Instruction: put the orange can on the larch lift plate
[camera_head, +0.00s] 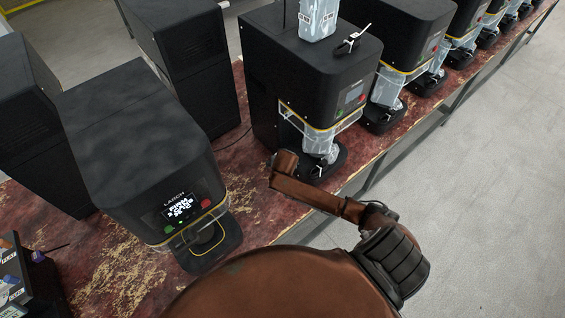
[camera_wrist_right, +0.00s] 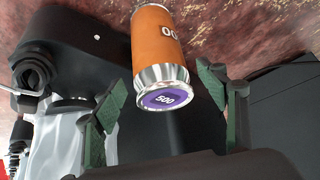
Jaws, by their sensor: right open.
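The orange can (camera_wrist_right: 160,40) shows in the right wrist view, with a silver rim and a purple end marked 500 facing the camera. My right gripper (camera_wrist_right: 162,92) is open, its green-padded fingers to either side of the can's near end, with gaps visible. I cannot tell how deep the can lies between them. In the head view I cannot make out the can. The larch machine (camera_head: 145,150) stands at left, with a lit display. Its black base (camera_head: 222,246) juts out at the front; the lift plate is not clearly distinguishable there. My left gripper is not in view.
Several similar black machines, such as one (camera_head: 305,65) with a clear container (camera_head: 318,18) on top, line the worn red bench (camera_head: 105,270). A dark box of small items (camera_head: 20,280) is at the lower left. Grey floor (camera_head: 480,190) lies open at right.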

